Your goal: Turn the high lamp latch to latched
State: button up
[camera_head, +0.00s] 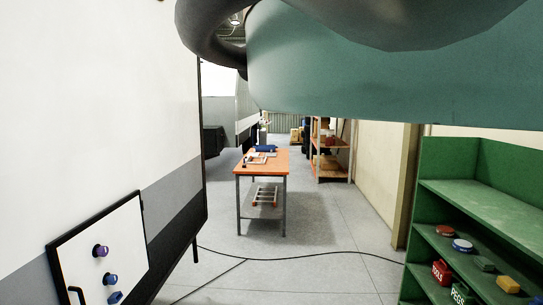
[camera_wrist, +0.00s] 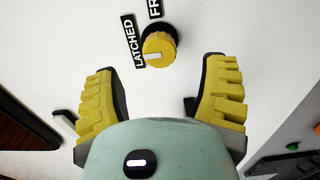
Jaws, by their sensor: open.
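A yellow round knob (camera_wrist: 159,45) on a white wall shows in the wrist view, with a pale bar on its face. A black label reading LATCHED (camera_wrist: 133,41) is just left of it, and a second label starting FR (camera_wrist: 155,8) is above it, cut off by the frame edge. I cannot tell surely which label the bar marks. My gripper (camera_wrist: 160,76) is open, its two yellow ribbed fingers spread below the knob and to either side. The knob is beyond the fingertips, apart from them. The knob and gripper do not show in the head view.
In the head view a white caravan wall (camera_head: 110,100) stands at left with a lower panel (camera_head: 125,235) of purple and blue knobs. A green shelf (camera_head: 480,200) is at right, an orange-topped table (camera_head: 265,160) ahead. Cables (camera_head: 300,257) cross the otherwise open floor.

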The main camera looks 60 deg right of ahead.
jog(key=shift+v, duration=1)
jog(key=shift+w, duration=0.1)
